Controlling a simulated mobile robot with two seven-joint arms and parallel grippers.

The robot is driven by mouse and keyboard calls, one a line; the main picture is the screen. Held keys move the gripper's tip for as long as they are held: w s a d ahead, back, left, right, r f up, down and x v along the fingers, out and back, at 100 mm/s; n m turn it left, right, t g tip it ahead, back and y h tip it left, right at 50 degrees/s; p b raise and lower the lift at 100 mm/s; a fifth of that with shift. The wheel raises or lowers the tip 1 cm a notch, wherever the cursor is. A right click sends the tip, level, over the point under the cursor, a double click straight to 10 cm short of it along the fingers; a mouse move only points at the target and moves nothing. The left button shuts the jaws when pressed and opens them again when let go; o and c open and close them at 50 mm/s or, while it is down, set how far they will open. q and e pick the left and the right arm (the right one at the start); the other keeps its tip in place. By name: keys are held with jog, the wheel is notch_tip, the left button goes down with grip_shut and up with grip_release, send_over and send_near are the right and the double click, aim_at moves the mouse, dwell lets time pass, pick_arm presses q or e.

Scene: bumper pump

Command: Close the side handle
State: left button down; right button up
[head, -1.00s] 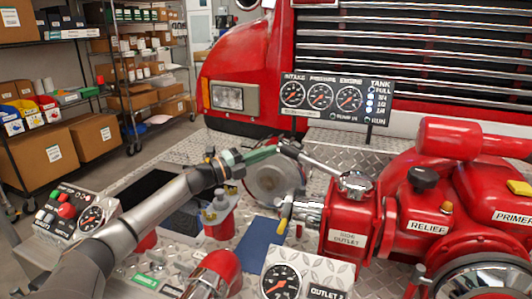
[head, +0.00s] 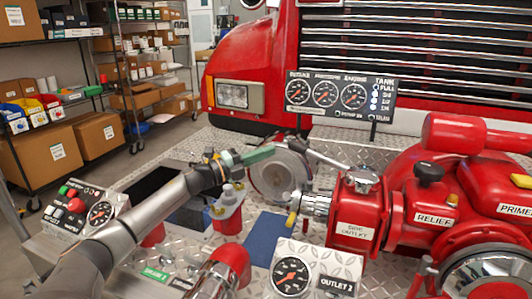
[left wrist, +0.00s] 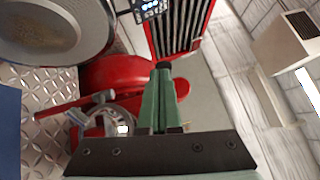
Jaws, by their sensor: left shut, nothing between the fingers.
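The side handle (head: 328,160) is a silver lever on top of the red side outlet (head: 354,211). It slants up and left from its round pivot, its free end beside my left gripper's fingertips. My left gripper (head: 270,153) has green fingers and is shut and empty, in front of the round silver disc. Whether it touches the lever cannot be told. In the left wrist view, the shut green fingers (left wrist: 163,72) point toward the red truck front, with nothing between them. My right gripper is not in view.
A gauge panel (head: 341,94) stands behind the handle. A red-and-white bottle holder (head: 227,213) stands below my left arm. Outlet 2's gauge box (head: 303,273) and the relief valve (head: 432,205) are nearby. Shelves with boxes (head: 97,132) stand at the left.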

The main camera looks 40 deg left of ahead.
pick_arm(q)
jog(key=s+a+f+b, duration=0.1)
jog(key=s+a+b, duration=0.1)
jog(key=s+a, duration=0.3)
jog(key=a, duration=0.3)
jog(key=shift+s+a+f, duration=0.3)
jog(key=shift+s+a, duration=0.05)
jog(key=shift+s, duration=0.05)
